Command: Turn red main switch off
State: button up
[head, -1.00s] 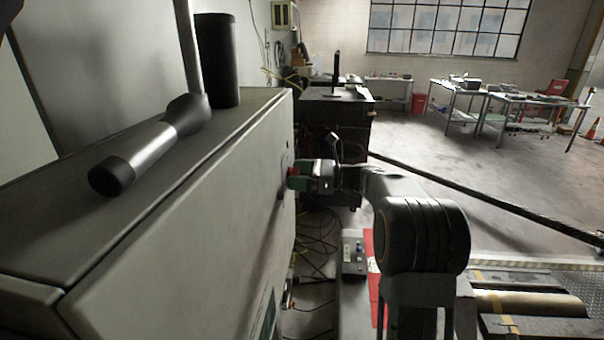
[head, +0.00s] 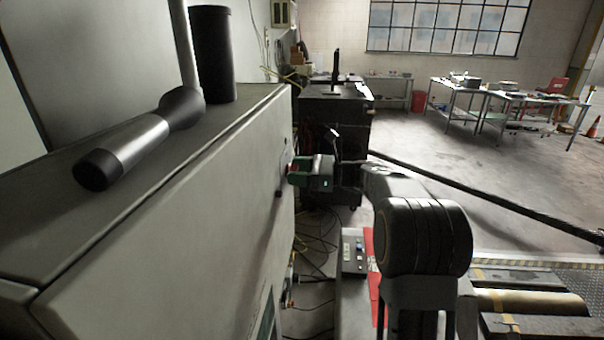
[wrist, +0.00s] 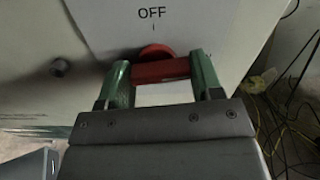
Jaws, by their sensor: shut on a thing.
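The red main switch (wrist: 160,68) is on the side face of the grey cabinet (head: 190,185). In the wrist view its red handle lies across between the two green fingers of my gripper (wrist: 162,75), with a rounded red part behind it, below the printed word OFF (wrist: 152,12). My gripper is shut on the handle. In the head view my gripper (head: 298,171) reaches the cabinet face from the right, and only a little red shows at its tips. The handle's exact pointing direction is hard to tell, as the gripper covers part of the switch's surroundings.
A grey and black flashlight-like tool (head: 140,140) and a black cylinder (head: 214,55) are on the cabinet top. Loose cables (head: 318,235) hang beside the cabinet. A small control box (head: 354,252) stands below my arm.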

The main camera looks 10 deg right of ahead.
jog(key=shift+s+a+n+b, duration=0.1)
jog(key=shift+n+b, duration=3.45)
jog(key=shift+n, duration=0.55)
jog(key=shift+s+n+b, duration=0.1)
jog(key=shift+n+b, duration=3.4)
jog(key=shift+n, duration=0.9)
